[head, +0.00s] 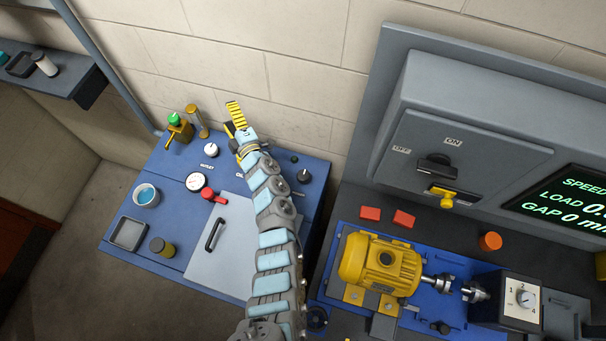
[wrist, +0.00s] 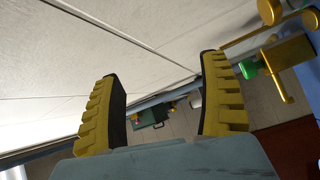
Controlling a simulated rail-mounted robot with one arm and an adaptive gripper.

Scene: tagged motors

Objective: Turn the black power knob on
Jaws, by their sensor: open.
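The black power knob (head: 437,166) sits on the grey control panel (head: 420,130) at the right in the head view. OFF is marked at its left and ON above it. A yellow part (head: 443,194) with a small knob lies just below it. My gripper (head: 235,115) is far to the left of the knob, raised above the back of the blue cabinet near the wall. In the wrist view my gripper (wrist: 164,100) has its two yellow ribbed fingers wide apart with nothing between them. The knob is not in the wrist view.
A yellow motor (head: 380,262) stands on the bench below the panel. Red blocks (head: 371,213) lie behind it. A display (head: 565,205) is right of the panel.

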